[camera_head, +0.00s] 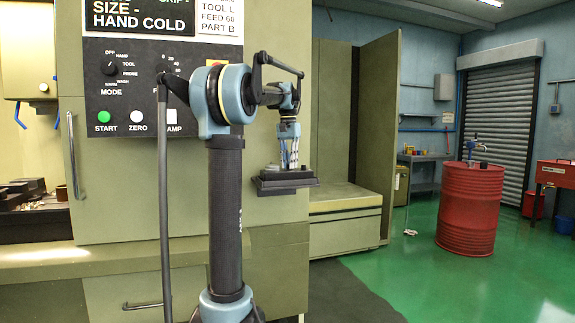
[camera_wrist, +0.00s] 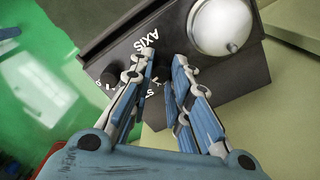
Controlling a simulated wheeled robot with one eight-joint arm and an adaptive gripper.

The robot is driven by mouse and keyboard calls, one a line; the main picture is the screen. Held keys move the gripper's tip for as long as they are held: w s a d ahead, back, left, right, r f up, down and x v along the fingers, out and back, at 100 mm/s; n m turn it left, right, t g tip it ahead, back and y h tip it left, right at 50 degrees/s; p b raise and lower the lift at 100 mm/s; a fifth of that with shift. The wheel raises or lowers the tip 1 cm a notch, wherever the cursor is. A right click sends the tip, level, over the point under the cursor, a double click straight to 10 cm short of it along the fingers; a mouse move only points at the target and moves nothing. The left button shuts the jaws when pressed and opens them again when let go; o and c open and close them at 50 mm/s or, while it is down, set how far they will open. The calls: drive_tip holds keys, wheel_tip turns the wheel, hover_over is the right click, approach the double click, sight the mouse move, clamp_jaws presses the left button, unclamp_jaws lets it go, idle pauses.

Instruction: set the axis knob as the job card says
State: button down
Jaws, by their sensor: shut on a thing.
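The job card (camera_head: 218,18) is cut off by the top edge in the head view; TOOL L, FEED 60 and PART B are legible, but no axis line is. In the head view my gripper (camera_head: 289,160) points down at a small dark control box (camera_head: 285,184) on the machine's front. In the wrist view my gripper (camera_wrist: 167,80) has its fingers over the dark panel (camera_wrist: 180,32), just below the word AXIS. The fingers are shut on what seems to be the axis knob, mostly hidden between them. Its pointer cannot be read.
A large pale round dome (camera_wrist: 222,24) sits close beside my fingers on the panel. A dark round part (camera_wrist: 112,73) is left of them. The upper panel has a MODE knob (camera_head: 110,68) and START button (camera_head: 104,117). A red drum (camera_head: 470,208) stands right on open green floor.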

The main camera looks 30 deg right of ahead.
drive_tip(key=c, duration=1.8)
unclamp_jaws()
drive_tip(key=shift+r, duration=0.1)
drive_tip(key=r, duration=1.1)
drive_tip(key=shift+w+a+r, duration=0.2)
drive_tip(key=shift+w+r, duration=0.05)
drive_tip(key=shift+r, duration=0.1)
